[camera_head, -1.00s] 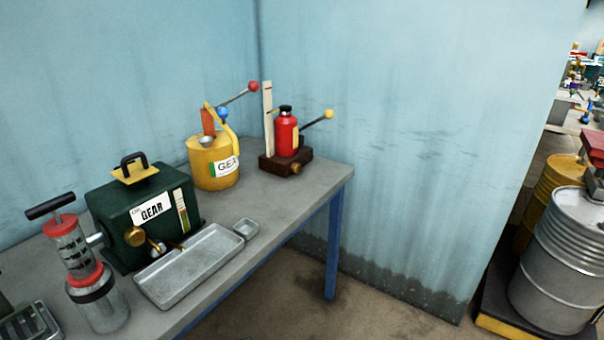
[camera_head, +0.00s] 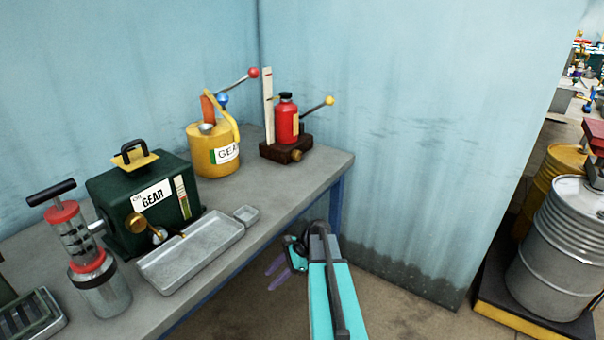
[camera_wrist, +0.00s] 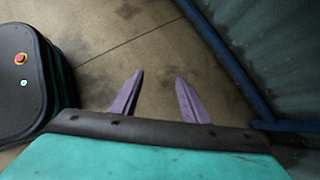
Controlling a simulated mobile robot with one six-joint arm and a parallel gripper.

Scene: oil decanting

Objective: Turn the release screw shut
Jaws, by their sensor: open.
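A small brass knob (camera_head: 297,155), which looks like the release screw, sits low on the front of a dark brown base (camera_head: 272,151). On that base stands a red bottle-shaped body (camera_head: 287,124) with a black cap and a yellow-tipped lever (camera_head: 329,101). A pale upright scale (camera_head: 268,100) is beside it. My gripper (camera_head: 274,276) is in front of the bench edge, lower than the knob and apart from it. In the wrist view the two purple fingers (camera_wrist: 160,78) are spread, with only floor between them. How far the screw is turned cannot be seen.
The grey bench (camera_head: 310,172) also holds a yellow GEAR oil can (camera_head: 206,160), a green GEAR tank (camera_head: 110,195), a metal tray (camera_head: 160,282) and a hand pump (camera_head: 75,240). A blue bench leg (camera_head: 335,205) is near my arm. Drums (camera_head: 560,250) stand at right.

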